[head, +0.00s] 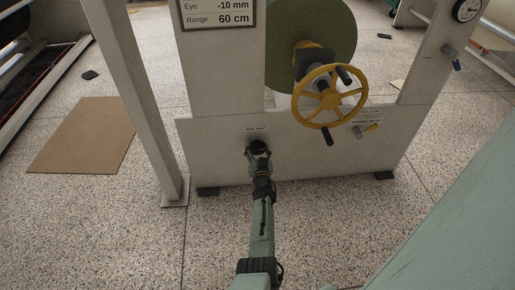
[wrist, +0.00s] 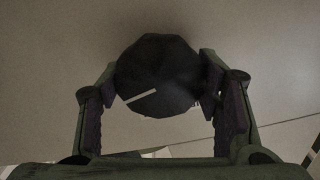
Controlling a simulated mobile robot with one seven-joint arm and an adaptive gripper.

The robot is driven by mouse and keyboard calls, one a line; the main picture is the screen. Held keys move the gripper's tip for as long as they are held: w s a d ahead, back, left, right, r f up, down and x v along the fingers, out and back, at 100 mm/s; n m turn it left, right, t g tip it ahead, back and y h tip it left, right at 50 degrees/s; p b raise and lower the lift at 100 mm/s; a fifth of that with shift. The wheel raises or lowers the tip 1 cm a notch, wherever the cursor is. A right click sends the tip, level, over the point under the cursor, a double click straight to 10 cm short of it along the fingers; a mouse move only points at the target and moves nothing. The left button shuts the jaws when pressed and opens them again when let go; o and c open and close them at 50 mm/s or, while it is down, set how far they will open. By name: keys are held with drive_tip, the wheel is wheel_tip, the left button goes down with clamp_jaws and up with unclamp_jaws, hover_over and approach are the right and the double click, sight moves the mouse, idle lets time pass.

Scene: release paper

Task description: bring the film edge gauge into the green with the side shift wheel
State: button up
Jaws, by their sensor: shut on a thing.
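The side shift wheel (wrist: 160,62) is a dark faceted knob on the pale machine panel. A white line on its face runs from near the centre towards the lower left in the wrist view. My gripper (wrist: 159,82) has a finger on each side of the knob and is shut on it. In the head view my gripper (head: 259,150) reaches the panel just below a small label (head: 257,130) and mostly hides the knob. No gauge with a green zone can be made out.
A yellow handwheel (head: 330,97) sticks out to the right of my arm, before a green roll (head: 335,25). A sign (head: 219,12) reads "Eye -10 mm, Range 60 cm". A pale post (head: 135,100) stands left. A brown sheet (head: 83,135) lies on the floor.

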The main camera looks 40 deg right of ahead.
drive_tip(key=shift+m, duration=1)
drive_tip(key=o, duration=1.2)
drive_tip(key=shift+c, duration=0.2)
